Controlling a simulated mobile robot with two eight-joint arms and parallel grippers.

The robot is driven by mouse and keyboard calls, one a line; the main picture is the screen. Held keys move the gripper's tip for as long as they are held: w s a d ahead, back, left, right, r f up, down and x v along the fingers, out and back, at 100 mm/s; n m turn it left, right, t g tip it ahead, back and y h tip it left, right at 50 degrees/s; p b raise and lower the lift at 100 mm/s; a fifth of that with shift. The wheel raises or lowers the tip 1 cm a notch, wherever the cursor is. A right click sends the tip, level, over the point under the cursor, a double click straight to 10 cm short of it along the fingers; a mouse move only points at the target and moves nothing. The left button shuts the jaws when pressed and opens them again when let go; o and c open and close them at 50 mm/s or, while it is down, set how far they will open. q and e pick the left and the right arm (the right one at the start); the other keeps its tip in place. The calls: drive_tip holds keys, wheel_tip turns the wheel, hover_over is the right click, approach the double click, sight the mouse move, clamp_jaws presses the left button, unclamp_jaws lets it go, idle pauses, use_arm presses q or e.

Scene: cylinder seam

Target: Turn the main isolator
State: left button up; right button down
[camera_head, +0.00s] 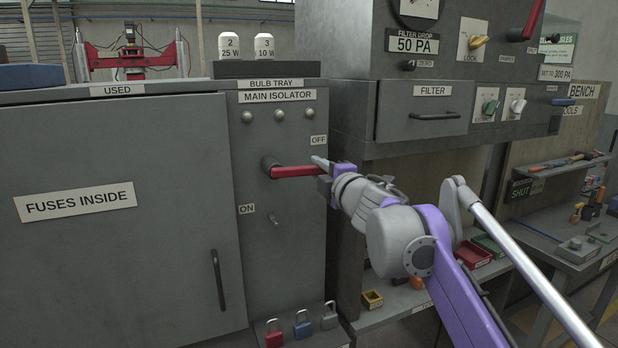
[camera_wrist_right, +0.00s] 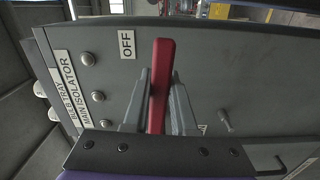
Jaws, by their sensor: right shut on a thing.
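The main isolator handle (camera_head: 290,171) is a red lever on a dark hub, on the grey panel under the "MAIN ISOLATOR" label (camera_head: 277,96). It lies about level, pointing right, below the "OFF" label (camera_head: 318,140) and above the "ON" label (camera_head: 247,208). My right gripper (camera_head: 322,171) is at the handle's right end. In the right wrist view the red handle (camera_wrist_right: 160,85) stands between the two fingers of my right gripper (camera_wrist_right: 158,105), which is shut on it. My left gripper is not in view.
A fuse cabinet door (camera_head: 120,230) with a dark handle is left of the panel. Red, blue and grey padlocks (camera_head: 302,325) sit on a ledge below. A filter cabinet (camera_head: 432,105) stands at right, above an open shelf with small bins. A workbench is at far right.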

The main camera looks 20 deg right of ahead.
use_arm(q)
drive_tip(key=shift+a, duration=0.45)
use_arm(e)
drive_tip(key=shift+r+n, duration=0.35)
drive_tip(key=shift+n, duration=0.15)
drive_tip(key=c, duration=0.7)
unclamp_jaws()
drive_tip(key=shift+s, duration=0.55)
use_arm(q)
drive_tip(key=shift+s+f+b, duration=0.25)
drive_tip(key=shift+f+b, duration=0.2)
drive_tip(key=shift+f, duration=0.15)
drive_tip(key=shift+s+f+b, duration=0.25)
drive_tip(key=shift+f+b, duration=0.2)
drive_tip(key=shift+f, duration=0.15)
use_arm(e)
drive_tip(key=s, duration=0.9)
drive_tip(key=shift+s+d, duration=0.15)
drive_tip(key=shift+s, duration=0.2)
